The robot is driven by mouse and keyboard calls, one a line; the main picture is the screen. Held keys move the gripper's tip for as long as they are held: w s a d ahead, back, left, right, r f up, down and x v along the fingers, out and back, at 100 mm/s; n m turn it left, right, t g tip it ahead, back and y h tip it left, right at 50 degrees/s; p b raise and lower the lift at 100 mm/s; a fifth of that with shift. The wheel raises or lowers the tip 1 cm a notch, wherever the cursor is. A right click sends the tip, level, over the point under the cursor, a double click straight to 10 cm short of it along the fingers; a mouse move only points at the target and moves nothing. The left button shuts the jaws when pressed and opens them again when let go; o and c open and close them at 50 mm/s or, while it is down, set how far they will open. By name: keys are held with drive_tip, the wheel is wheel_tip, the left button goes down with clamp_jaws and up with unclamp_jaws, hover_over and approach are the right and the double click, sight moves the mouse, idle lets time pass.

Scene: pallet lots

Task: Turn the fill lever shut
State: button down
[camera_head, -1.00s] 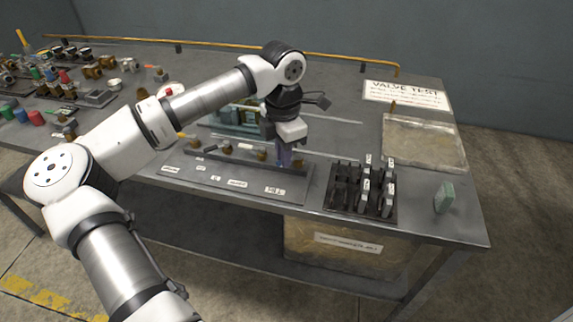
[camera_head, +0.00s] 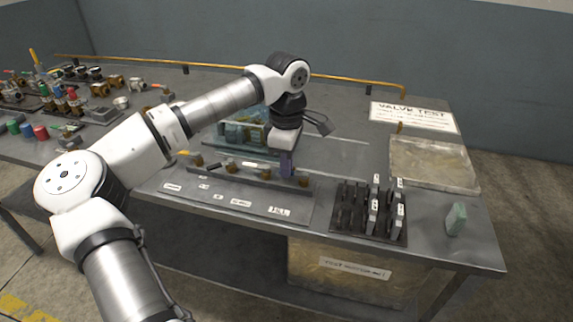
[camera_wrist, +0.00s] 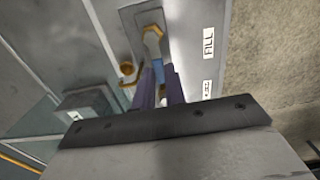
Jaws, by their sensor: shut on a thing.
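The fill valve has a brass body, seen in the wrist view (camera_wrist: 152,40) beside the label reading FILL (camera_wrist: 208,43). In the head view its brass part (camera_head: 303,181) stands at the right end of the valve row, just right of my fingers. My gripper (camera_head: 287,165) points down over the row. In the wrist view the purple fingers of my gripper (camera_wrist: 160,88) are closed around a blue piece (camera_wrist: 158,69) at the valve, which appears to be the fill lever. The fingers hide most of it, so its exact angle cannot be told.
Other brass valves (camera_head: 231,165) line the panel to the left. A black rack (camera_head: 368,212) of tagged pieces, a green block (camera_head: 456,218) and a shallow tray (camera_head: 434,165) stand to the right. Fittings crowd the bench's far left. A VALVE TEST sign (camera_head: 413,117) lies behind.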

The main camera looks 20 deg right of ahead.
drive_tip(key=shift+w, duration=0.1)
idle(0.3)
drive_tip(key=c, duration=1.5)
unclamp_jaws()
drive_tip(key=shift+o, duration=0.2)
